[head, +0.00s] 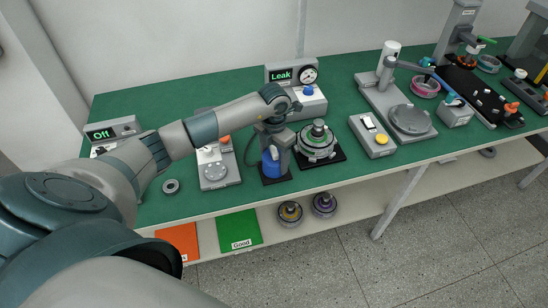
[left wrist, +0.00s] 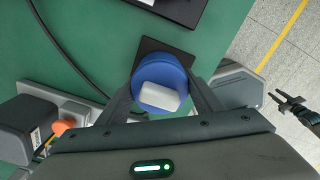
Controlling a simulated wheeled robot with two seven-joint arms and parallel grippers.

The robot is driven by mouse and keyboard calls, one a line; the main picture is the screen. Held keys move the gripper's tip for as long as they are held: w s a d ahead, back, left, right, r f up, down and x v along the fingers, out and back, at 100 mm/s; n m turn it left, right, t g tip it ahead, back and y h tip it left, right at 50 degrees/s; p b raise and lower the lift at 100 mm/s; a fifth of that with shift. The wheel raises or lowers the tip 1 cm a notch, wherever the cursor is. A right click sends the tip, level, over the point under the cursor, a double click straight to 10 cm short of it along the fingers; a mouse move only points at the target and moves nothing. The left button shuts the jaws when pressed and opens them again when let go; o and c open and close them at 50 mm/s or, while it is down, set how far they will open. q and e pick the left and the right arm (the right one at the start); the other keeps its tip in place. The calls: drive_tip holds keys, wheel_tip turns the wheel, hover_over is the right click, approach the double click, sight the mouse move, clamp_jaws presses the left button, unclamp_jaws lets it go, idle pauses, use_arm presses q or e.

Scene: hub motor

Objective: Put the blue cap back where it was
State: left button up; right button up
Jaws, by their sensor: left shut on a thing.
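The blue cap (head: 271,163) is between the fingers of my left gripper (head: 275,152), which points down and is shut on it. In the left wrist view the blue cap (left wrist: 150,104) is round, with a pale block on top, between my left gripper's fingers (left wrist: 160,95). It is over a black square base (head: 276,180); I cannot tell whether it touches it. Another blue cap-like piece (head: 308,90) is on the front of the grey leak tester (head: 296,78), whose display reads "Leak". My right gripper (left wrist: 288,104) shows small and dark over the floor, its fingers apart.
A hub motor (head: 318,140) on a black base stands just right of my left gripper. A grey fixture (head: 215,165) is to its left, with a loose ring (head: 170,186) beyond. A yellow-button box (head: 373,136) is further right. A black cable (left wrist: 72,60) runs beside the cap.

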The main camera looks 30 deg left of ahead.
use_arm(q)
drive_tip(key=o, duration=1.3)
drive_tip(key=shift+f, duration=0.1)
drive_tip(key=shift+c, duration=0.2)
drive_tip(key=shift+r+b, duration=0.35)
drive_tip(key=shift+r, duration=0.35)
wheel_tip(320, 180, up, 10)
drive_tip(key=b, duration=0.3)
drive_tip(key=shift+r+b, duration=0.1)
drive_tip(key=shift+b, duration=0.3)
drive_tip(key=shift+r, duration=0.35)
